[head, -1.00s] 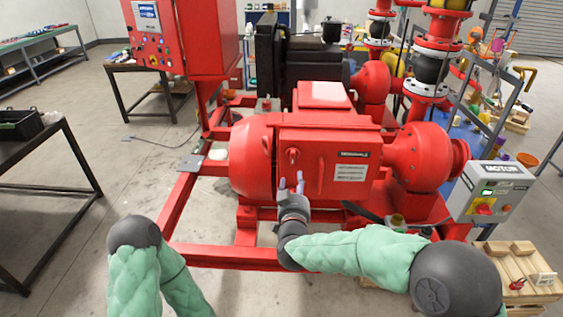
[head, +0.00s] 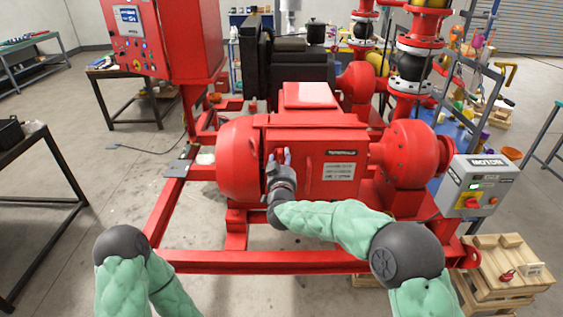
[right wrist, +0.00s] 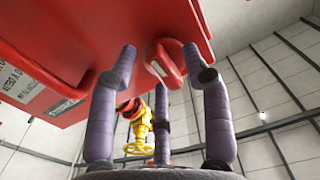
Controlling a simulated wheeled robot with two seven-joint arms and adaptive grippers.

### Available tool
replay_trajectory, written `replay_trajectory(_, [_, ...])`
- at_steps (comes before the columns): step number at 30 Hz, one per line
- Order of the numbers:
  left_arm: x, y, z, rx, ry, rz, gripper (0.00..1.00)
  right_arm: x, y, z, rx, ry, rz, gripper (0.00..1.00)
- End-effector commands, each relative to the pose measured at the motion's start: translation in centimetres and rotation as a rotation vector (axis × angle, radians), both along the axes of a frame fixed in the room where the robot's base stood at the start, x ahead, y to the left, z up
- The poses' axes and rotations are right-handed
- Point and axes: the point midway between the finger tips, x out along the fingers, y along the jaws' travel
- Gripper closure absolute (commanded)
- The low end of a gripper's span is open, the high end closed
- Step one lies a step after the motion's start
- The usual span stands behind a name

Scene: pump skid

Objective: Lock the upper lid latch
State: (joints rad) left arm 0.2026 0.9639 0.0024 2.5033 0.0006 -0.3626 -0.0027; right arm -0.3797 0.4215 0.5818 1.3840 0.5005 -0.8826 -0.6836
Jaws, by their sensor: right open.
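The upper lid latch (head: 279,153) is a small red knob on the front of the red pump's lid box (head: 338,150), near its upper left. My right gripper (head: 280,158) is right in front of the latch, with its purple-grey fingers pointing up at it. In the right wrist view, the latch (right wrist: 168,62) shows as a round red knob between the spread fingertips of the gripper (right wrist: 159,54). The gripper is open; I cannot tell whether a finger touches the knob. My left gripper is out of view.
A vertical red handle (head: 310,173) stands on the lid box to the right of the latch. A grey motor control box (head: 480,187) is at the right. The red skid frame (head: 260,262) runs along the front. A wooden crate (head: 503,262) stands at lower right.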

Motion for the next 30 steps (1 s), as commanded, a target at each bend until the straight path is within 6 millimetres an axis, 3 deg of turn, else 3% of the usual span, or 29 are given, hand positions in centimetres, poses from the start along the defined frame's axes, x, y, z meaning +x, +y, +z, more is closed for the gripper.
replay_trajectory(7, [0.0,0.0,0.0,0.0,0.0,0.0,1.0,0.0,0.0,0.0,0.0,0.001,0.0,0.51])
replay_trajectory(12, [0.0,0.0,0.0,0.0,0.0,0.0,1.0,0.0,0.0,0.0,0.0,0.001,0.0,0.99])
replay_trajectory(23, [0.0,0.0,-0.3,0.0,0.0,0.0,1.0,0.0,0.0,-0.1,0.023,0.001,0.001,1.0])
replay_trajectory(30, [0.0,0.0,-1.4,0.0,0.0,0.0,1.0,0.0,0.1,-0.4,0.139,0.002,0.001,1.0])
